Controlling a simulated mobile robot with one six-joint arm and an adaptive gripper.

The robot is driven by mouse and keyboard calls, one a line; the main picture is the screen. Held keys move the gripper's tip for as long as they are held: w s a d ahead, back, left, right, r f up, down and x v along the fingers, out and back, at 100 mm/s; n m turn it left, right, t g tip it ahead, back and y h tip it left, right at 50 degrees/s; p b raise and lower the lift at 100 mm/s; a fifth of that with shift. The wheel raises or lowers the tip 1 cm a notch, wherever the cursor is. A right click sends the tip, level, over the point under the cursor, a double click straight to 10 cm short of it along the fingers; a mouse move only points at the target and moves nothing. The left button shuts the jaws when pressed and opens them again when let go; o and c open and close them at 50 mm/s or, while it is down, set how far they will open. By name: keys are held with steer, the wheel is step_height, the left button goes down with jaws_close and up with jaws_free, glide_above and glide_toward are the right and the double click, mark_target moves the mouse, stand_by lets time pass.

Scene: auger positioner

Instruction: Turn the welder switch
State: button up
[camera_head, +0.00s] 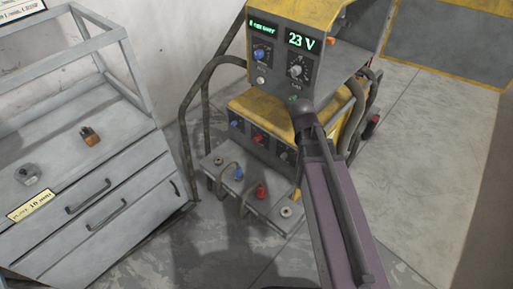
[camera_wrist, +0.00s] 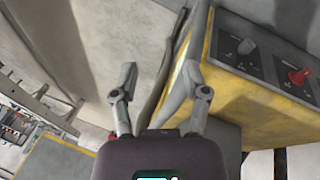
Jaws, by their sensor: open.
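The welder (camera_head: 327,62) is a yellow and grey machine with lit green displays, one reading 23 V. Its upper panel has a blue knob (camera_head: 259,54) and a pale grey knob (camera_head: 297,70). A lower panel has a blue knob (camera_head: 236,124) and a red knob (camera_head: 258,138). In the wrist view, a grey knob (camera_wrist: 247,47) and a red knob (camera_wrist: 300,77) sit on the yellow-edged box at right. I cannot tell which knob is the welder switch. My gripper (camera_wrist: 158,78) is open and empty, left of these knobs and apart from them. My arm hides it in the head view.
A grey cabinet (camera_head: 140,195) with drawers and a frame on top stands at left. Dark cables (camera_head: 186,120) loop beside the welder. A low ledge (camera_head: 262,208) with blue and red connectors juts from its front. Open floor (camera_head: 430,170) lies at right.

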steer(key=w+a+f+m+t+h+b, duration=0.2)
steer(key=w+a+f+m+h+b, duration=0.3)
steer(key=f+b, duration=0.4)
steer(key=m+t+h+b, duration=0.7)
steer(key=m+b, duration=0.4)
steer(key=b, duration=1.4)
glide_toward(257, 139)
steer(key=s+a+t+y, duration=0.1)
steer(key=s+a, duration=0.2)
steer(key=shift+s+d+r, duration=0.1)
steer(key=shift+s+r, duration=0.05)
steer(key=shift+s, duration=0.05)
steer(key=shift+w+d, duration=0.1)
steer(key=shift+d, duration=0.05)
steer(key=x, duration=1.3)
steer(key=shift+w+d, duration=0.15)
steer(key=shift+w, duration=0.1)
jaws_close()
